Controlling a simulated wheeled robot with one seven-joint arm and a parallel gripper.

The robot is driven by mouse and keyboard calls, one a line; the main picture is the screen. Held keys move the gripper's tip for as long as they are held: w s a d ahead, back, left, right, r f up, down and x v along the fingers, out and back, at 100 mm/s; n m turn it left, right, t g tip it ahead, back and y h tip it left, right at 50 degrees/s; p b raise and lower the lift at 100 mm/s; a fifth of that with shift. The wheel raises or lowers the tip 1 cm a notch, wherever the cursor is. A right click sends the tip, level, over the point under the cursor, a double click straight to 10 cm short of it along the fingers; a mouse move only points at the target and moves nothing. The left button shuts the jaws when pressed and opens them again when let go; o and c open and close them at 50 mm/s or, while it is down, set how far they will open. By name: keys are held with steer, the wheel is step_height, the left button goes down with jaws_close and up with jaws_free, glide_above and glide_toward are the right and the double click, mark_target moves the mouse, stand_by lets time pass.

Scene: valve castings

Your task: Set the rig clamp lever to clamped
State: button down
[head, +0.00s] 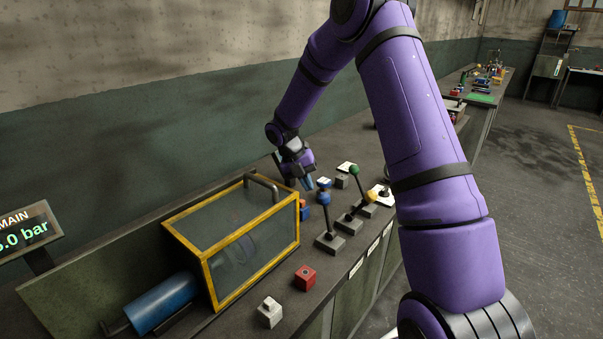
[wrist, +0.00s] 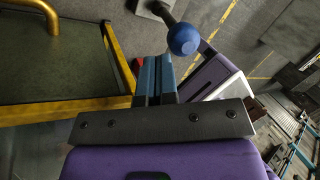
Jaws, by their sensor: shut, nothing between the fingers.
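Several levers stand on grey bases on the bench: a blue-knobbed one (head: 324,199), a green-knobbed one (head: 355,171) and a yellow-knobbed one (head: 370,197). I cannot read labels that tell which is the rig clamp lever. The blue-knobbed lever stands nearly upright and the yellow one leans right. My gripper (head: 308,184) is behind and left of the blue knob, close to the yellow-framed box. In the wrist view my gripper (wrist: 155,62) is shut with nothing between its fingers. The blue knob (wrist: 183,38) appears just beyond and right of the fingertips; contact is not clear.
A yellow-framed clear box (head: 235,235) with a grey handle stands left of the levers. A blue cylinder (head: 161,303) lies beside it. A red block (head: 305,278) and a pale block (head: 270,312) sit in front. A pressure display (head: 25,236) is at far left.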

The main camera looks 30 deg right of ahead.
steer(key=shift+x, duration=1.35)
steer(key=shift+d+r, duration=0.1)
